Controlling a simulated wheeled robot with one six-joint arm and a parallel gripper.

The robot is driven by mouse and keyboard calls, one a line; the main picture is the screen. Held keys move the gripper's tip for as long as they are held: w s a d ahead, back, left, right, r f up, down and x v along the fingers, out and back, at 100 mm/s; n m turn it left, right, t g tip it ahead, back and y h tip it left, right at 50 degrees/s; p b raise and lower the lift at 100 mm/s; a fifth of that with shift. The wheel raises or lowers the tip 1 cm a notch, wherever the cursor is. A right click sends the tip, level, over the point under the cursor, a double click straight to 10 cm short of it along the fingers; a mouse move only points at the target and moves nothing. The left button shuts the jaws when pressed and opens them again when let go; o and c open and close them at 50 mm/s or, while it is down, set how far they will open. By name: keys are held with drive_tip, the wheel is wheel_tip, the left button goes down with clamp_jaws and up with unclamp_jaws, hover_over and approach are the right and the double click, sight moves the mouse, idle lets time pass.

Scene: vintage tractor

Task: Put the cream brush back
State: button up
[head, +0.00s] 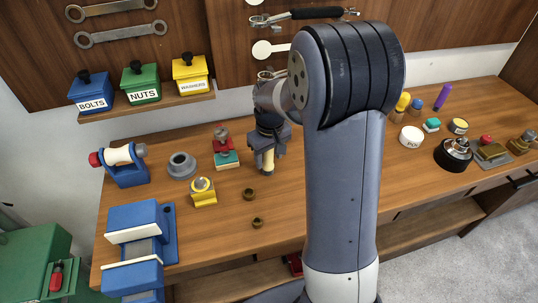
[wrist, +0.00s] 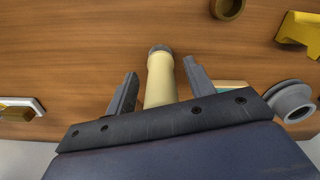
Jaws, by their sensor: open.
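The cream brush (wrist: 160,80) shows in the wrist view as a cream cylinder with a dark grey end, between my two fingers. In the head view its cream part (head: 268,161) shows low at my gripper, over the wooden bench. My gripper (wrist: 158,88) is open, with a finger on each side of the brush; gaps show on both sides. In the head view my gripper (head: 266,150) points down at the bench and hides part of the brush. I cannot tell whether the brush's lower end touches the bench.
Left of the gripper stand a red and teal block (head: 226,158), a yellow block (head: 203,192) and a grey flanged part (head: 181,165). Two small brass rings (head: 249,194) lie in front. A blue vise (head: 138,235) stands at front left. My arm hides the bench's middle.

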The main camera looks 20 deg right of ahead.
drive_tip(key=shift+r, duration=0.1)
drive_tip(key=r, duration=1.2)
drive_tip(key=shift+s, duration=0.2)
drive_tip(key=shift+c, duration=0.2)
